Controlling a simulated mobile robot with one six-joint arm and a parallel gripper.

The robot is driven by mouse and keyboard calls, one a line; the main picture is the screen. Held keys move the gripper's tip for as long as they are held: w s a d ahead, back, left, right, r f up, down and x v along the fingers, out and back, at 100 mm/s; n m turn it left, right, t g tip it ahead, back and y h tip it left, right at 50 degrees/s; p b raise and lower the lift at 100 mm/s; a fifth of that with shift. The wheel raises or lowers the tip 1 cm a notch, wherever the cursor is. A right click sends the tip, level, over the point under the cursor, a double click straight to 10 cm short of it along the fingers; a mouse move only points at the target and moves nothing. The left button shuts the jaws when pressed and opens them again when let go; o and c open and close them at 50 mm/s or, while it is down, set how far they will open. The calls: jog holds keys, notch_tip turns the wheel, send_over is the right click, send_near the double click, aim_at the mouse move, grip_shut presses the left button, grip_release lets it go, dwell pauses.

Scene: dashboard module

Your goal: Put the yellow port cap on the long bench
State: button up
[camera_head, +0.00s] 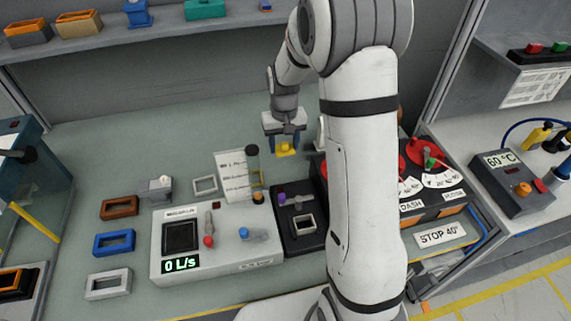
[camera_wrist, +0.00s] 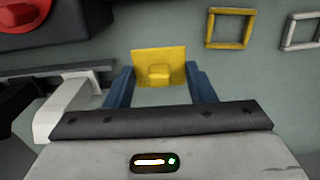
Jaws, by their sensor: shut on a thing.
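The yellow port cap (camera_wrist: 159,67) is a square plate with a small raised block, held between the blue fingers of my gripper (camera_wrist: 160,85) in the wrist view. In the head view the cap (camera_head: 285,149) shows just below my gripper (camera_head: 285,143), above the grey-green surface of the long bench (camera_head: 110,165). My gripper is shut on the cap. I cannot tell whether the cap touches the bench. My own arm hides part of the bench to the right.
A flow meter box (camera_head: 217,244) reading 0 L/s stands at the front. Brown (camera_head: 119,207), blue (camera_head: 114,243) and white (camera_head: 108,284) frames lie left of it. A printed card (camera_head: 234,176) and a dark post (camera_head: 253,158) stand close to my gripper. The bench's back left is clear.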

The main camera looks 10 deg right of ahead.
aim_at(284, 143)
notch_tip(284, 143, down, 8)
jog(key=shift+f+p, duration=0.1)
jog(key=shift+p, duration=0.55)
jog(key=o, duration=0.9)
jog(key=shift+f, duration=0.1)
jog(key=shift+o, duration=0.2)
notch_tip(284, 143, up, 12)
jog(key=shift+r+b, duration=0.25)
jog(key=shift+b, duration=0.6)
jog(key=s+r+t, duration=0.1)
jog(key=s+r, duration=0.5)
jog(key=s, duration=0.6)
jog(key=s+r+t, duration=0.2)
jog(key=s+r, duration=0.3)
jog(key=s, duration=0.7)
jog(key=shift+s+d+r, duration=0.25)
jog(key=shift+s+r, duration=0.1)
